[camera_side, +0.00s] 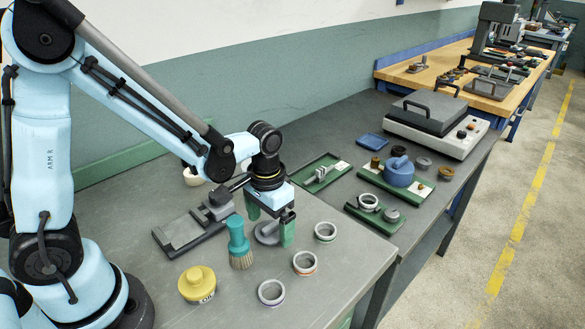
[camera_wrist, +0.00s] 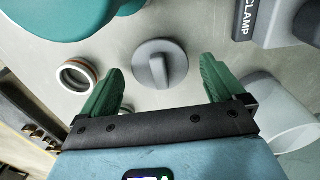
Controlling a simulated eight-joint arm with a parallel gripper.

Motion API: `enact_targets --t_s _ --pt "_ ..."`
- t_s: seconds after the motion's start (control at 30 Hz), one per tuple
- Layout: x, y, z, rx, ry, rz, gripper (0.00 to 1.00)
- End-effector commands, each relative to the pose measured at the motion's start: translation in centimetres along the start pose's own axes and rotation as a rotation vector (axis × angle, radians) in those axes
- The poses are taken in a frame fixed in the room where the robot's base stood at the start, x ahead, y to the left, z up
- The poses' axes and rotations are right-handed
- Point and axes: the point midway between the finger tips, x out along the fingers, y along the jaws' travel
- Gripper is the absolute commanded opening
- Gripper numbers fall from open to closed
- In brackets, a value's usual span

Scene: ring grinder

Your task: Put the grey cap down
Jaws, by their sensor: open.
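The grey cap (camera_wrist: 160,64) lies flat on the grey table, a disc with a raised bar handle across its top. In the side view the grey cap (camera_side: 266,233) sits under my gripper, partly hidden by the fingers. My gripper (camera_side: 270,223) points down with its green fingers on either side of the cap. In the wrist view my gripper (camera_wrist: 163,90) is open, with clear gaps between both fingers and the cap's handle. Nothing is held.
A teal brush (camera_side: 239,245) stands close in front of my gripper. A clamp (camera_side: 192,229) lies to the left. A yellow pot (camera_side: 196,283) and several rings, such as the orange-banded one (camera_side: 305,262), stand nearby. Green trays (camera_side: 320,173) lie farther back.

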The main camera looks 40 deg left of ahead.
Motion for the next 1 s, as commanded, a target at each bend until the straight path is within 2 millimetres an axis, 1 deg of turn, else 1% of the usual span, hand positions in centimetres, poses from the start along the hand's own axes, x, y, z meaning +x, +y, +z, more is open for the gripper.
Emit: enact_targets --t_s 0.6,0.8,1.0 --pt "-8.8 0.0 0.1 0.0 0.0 0.0 0.96" --pt "-10.7 0.0 0.0 0.0 0.0 0.0 0.96" --pt "-11.6 -0.1 0.2 -0.001 0.016 0.001 0.96"
